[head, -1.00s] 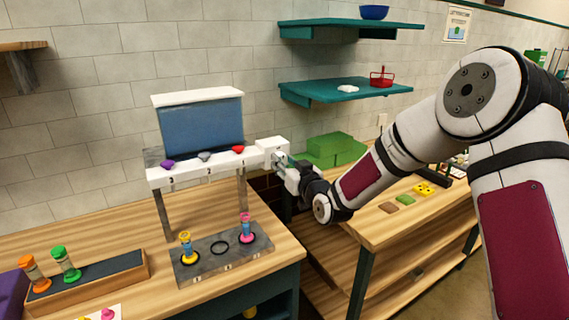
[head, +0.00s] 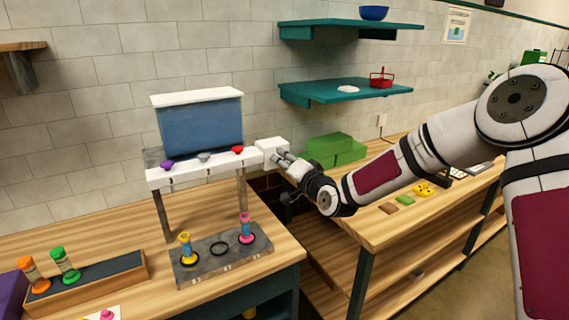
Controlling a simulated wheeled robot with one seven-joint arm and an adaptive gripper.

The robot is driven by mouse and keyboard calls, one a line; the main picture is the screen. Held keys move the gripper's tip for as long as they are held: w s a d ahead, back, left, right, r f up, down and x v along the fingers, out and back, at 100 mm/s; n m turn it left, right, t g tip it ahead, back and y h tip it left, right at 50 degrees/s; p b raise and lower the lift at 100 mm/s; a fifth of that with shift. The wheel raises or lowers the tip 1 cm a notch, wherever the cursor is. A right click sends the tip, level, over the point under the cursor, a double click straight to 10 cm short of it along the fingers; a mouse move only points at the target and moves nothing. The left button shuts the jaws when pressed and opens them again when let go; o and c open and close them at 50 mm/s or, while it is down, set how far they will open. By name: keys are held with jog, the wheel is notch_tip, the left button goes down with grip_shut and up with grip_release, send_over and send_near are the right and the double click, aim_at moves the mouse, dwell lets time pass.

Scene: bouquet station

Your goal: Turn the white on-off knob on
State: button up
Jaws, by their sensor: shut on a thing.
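The dispenser (head: 200,125) has a blue tank, a white lid and a white front bar (head: 205,169). A white box (head: 269,144) forms the right end of this bar. My gripper (head: 279,157) is at the right face of that box, its fingers pointing left, and is shut on the white on-off knob. The fingers cover the knob, so its shape and angle cannot be told.
Purple, grey and red knobs (head: 237,149) sit along the bar. Below, a grey plate (head: 205,272) holds yellow and pink-capped tubes. A teal shelf (head: 345,93) is above. A gap separates the two tables.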

jog(key=m, duration=0.4)
jog(key=shift+m, duration=0.3)
dwell(0.4)
jog(key=o, duration=1.2)
jog(key=shift+c, duration=0.2)
jog(key=shift+d, duration=0.1)
jog(key=v, duration=1.2)
jog(key=shift+w+d+g, duration=0.1)
jog(key=shift+g, duration=0.2)
